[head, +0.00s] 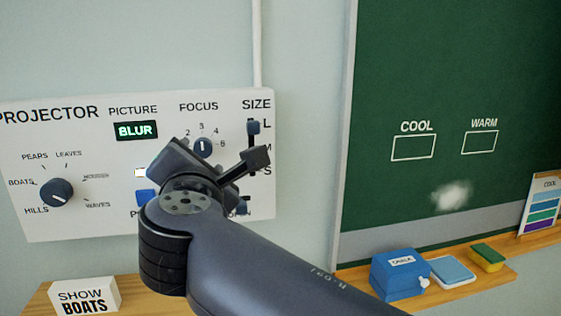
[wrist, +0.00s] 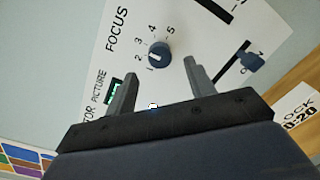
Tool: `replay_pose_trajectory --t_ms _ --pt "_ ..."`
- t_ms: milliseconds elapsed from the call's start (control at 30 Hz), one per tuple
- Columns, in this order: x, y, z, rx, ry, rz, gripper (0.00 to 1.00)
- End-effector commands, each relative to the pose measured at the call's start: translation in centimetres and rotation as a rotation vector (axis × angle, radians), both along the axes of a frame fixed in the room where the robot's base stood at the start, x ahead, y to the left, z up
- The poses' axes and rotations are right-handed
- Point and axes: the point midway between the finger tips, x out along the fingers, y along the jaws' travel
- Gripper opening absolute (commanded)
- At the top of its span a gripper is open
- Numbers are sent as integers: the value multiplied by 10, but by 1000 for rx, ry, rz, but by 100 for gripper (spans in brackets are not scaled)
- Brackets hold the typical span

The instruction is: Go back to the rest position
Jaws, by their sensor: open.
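My gripper (head: 222,163) is in front of the white projector panel (head: 40,225) in the head view. In the wrist view my gripper (wrist: 160,67) has its two fingers apart with nothing between them. The focus knob (wrist: 158,54) shows just beyond the fingertips; whether they touch the panel I cannot tell. In the head view the focus knob (head: 203,148) shows above my gripper. The picture display (head: 136,131) reads BLUR. My wrist and forearm hide part of the panel's lower right.
The picture-selecting knob (head: 57,193) is at the panel's left. A size slider (head: 253,127) is at its right. A SHOW BOATS sign (head: 84,296) stands below. A green board (head: 440,80) is at right, with a blue box (head: 398,277) and a sponge (head: 487,257) on its ledge.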

Motion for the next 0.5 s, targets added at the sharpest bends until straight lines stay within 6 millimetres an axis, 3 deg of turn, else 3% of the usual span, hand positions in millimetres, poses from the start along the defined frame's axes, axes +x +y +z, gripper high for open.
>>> replay_pose_trajectory --t_ms 200,500 --pt "33 6 0 -1 0 -4 52" --pt "42 9 0 -25 -6 0 52"
